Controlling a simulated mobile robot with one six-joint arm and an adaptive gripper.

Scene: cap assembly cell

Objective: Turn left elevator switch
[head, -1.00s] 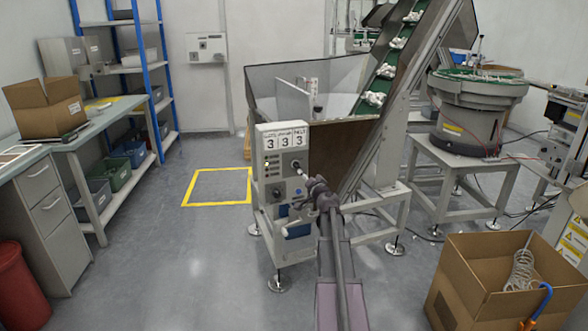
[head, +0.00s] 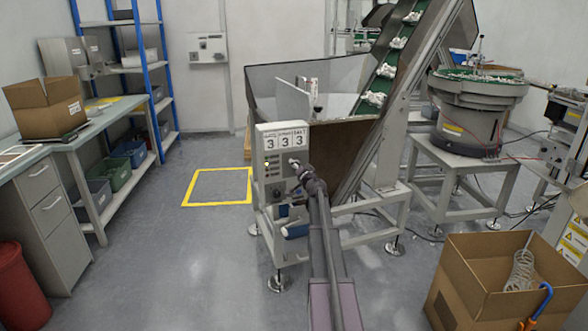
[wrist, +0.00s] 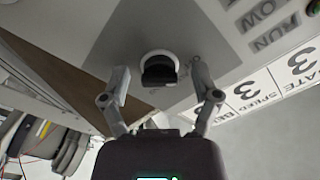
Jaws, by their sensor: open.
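The elevator's control box (head: 262,160) stands at the front of the hopper, with a "3 3 3" display on top. In the wrist view, a black rotary switch (wrist: 158,71) with a pale ring sits on a dark grey panel area, and text reading LOW and RUN is beside it. My gripper (wrist: 159,78) is open, with one finger on each side of the switch; I cannot tell whether they touch it. In the head view my gripper (head: 296,165) is at the upper right of the box face and mostly covers that switch. Another dark knob (head: 276,191) shows lower left on the box.
The hopper (head: 340,140) and the inclined green conveyor (head: 384,72) rise behind the box. A bowl feeder (head: 478,90) stands on a table to the right. An open cardboard box (head: 480,295) is at front right. The floor left of the box is clear, with a yellow-marked square (head: 218,170).

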